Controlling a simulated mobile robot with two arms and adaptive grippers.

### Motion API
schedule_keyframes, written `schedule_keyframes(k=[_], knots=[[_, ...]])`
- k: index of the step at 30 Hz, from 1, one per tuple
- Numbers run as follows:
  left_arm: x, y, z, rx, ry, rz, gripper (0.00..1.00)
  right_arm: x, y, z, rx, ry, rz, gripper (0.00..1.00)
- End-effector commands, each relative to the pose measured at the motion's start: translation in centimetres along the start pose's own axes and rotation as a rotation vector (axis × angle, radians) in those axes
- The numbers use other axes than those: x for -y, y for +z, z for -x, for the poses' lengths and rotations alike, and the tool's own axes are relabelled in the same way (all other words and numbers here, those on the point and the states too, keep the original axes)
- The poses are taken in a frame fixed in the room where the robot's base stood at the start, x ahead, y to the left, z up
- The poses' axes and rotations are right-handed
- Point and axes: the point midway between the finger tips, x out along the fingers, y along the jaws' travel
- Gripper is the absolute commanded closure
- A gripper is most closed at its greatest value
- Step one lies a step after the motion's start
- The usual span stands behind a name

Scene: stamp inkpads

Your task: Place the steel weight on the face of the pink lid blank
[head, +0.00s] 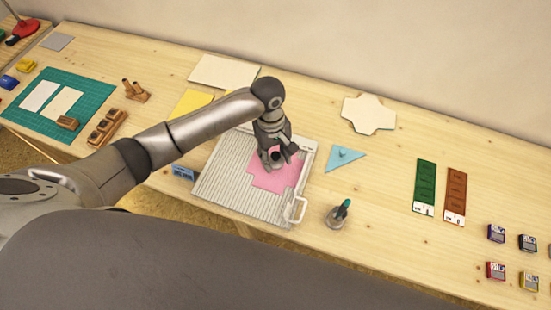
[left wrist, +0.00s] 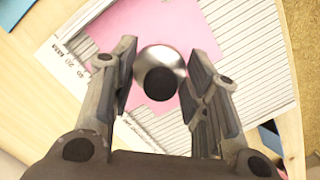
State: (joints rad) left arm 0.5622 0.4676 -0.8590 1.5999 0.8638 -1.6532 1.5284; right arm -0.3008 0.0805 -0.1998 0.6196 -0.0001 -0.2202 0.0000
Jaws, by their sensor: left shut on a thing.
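The pink lid blank (head: 273,180) lies flat on the ribbed grey board in the middle of the table. It also shows in the left wrist view (left wrist: 130,37). My left gripper (head: 275,158) is over the blank, pointing down. In the left wrist view the steel weight (left wrist: 171,58), a shiny round body with a dark knob (left wrist: 160,84), stands between its two fingers, over the pink face. The gripper is shut on the weight. I cannot tell whether the weight touches the blank. My right gripper is not in view.
The ribbed board (head: 222,190) has a white handle (head: 296,210) at its front right corner. Near it are a blue triangle (head: 345,157), a small pot with a green-topped tool (head: 338,217) and a blue box (head: 184,172). Ink pads (head: 496,233) stand far right.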

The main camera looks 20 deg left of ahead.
Motion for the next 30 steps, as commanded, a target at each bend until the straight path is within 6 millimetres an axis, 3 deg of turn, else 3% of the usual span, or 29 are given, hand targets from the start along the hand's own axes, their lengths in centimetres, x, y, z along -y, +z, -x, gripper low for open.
schedule_keyframes(k=[7,13,25,26,30], knots=[[-0.6,-1.2,-1.1,-0.001,0.002,0.0,0.9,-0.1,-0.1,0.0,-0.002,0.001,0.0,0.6],[-0.5,-1.6,-3.8,-0.001,0.0,-0.001,0.9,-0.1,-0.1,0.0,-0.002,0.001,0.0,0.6],[-0.5,-1.6,-4.4,0.0,0.002,-0.001,0.9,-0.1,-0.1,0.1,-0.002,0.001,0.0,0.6],[-0.5,-1.6,-4.5,0.0,0.001,-0.001,0.56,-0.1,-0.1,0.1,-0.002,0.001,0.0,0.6],[-0.5,-1.6,-4.4,-0.001,0.001,-0.001,0.38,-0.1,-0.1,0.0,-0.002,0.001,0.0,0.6]])
